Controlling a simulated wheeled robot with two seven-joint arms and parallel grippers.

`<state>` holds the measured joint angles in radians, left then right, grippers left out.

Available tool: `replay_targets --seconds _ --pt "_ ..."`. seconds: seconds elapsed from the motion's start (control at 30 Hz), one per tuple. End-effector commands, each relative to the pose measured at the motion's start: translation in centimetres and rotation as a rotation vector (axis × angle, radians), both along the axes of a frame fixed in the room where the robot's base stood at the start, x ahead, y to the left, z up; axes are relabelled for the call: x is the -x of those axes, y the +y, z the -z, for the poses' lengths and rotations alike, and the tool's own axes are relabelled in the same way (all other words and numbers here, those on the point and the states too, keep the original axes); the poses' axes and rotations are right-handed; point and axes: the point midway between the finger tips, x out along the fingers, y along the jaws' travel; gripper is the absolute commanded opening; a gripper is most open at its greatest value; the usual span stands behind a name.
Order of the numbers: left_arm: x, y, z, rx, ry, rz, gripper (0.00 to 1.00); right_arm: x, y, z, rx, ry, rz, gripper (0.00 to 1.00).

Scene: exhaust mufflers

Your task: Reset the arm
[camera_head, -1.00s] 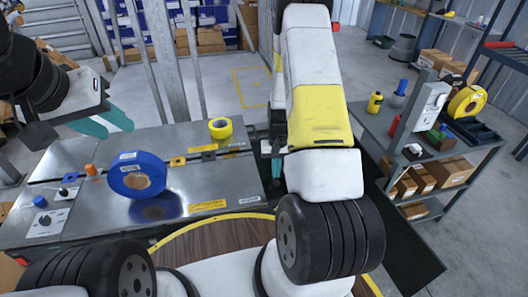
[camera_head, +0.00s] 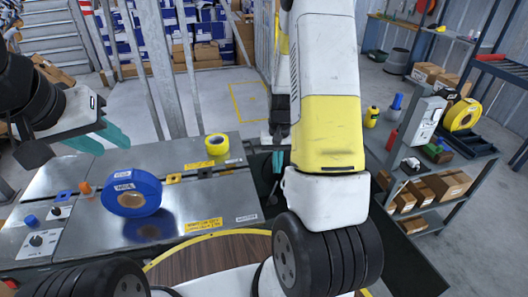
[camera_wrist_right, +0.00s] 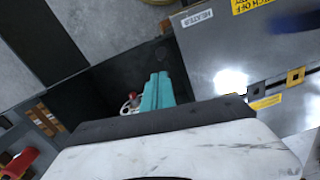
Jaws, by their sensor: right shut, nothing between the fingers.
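My left gripper (camera_head: 101,140) shows at the left of the head view. Its two teal fingers are apart, with nothing seen between them, above the far left part of the metal bench. My right arm (camera_head: 325,100), white and yellow, reaches forward through the middle of the head view. Its gripper (camera_head: 277,162) is mostly hidden behind the arm, beside the bench's right end. In the right wrist view the teal fingers (camera_wrist_right: 157,92) are together and empty, above a dark area beside the bench.
The metal bench (camera_head: 190,200) holds a blue tape roll (camera_head: 131,192) and a yellow tape roll (camera_head: 216,143). A grey shelf unit (camera_head: 440,195) with boxes, bottles and another yellow roll (camera_head: 463,115) stands to the right. Open floor (camera_head: 235,110) lies behind the bench.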

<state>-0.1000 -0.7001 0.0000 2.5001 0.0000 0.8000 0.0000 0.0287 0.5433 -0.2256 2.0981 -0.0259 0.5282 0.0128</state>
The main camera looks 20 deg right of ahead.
Motion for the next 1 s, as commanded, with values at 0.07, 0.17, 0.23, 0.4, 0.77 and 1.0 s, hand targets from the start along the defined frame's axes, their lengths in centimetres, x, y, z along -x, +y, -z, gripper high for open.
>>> replay_targets --seconds 0.07,0.17,0.23,0.4,0.77,1.0 --pt "0.0 0.0 0.0 0.000 0.000 0.000 0.36 0.0 0.0 0.0 0.000 0.000 0.000 0.00" --pt "0.0 0.0 0.0 0.000 0.000 0.000 0.36 0.0 0.0 0.0 0.000 -0.001 0.000 0.00" --pt "0.0 0.0 0.0 0.000 0.000 0.000 0.36 -0.1 0.0 -0.1 0.000 -0.003 0.000 0.00" --pt "0.0 0.0 0.0 0.000 0.000 0.000 0.36 -0.2 1.0 -3.5 -0.016 -0.051 -0.010 0.00" --pt "0.0 0.0 0.0 0.000 0.000 0.000 0.36 3.8 5.6 -18.7 -0.083 -0.292 -0.093 0.00" --pt "0.0 0.0 0.0 0.000 0.000 0.000 0.36 9.6 8.2 -26.0 -0.101 -0.453 -0.169 0.00"
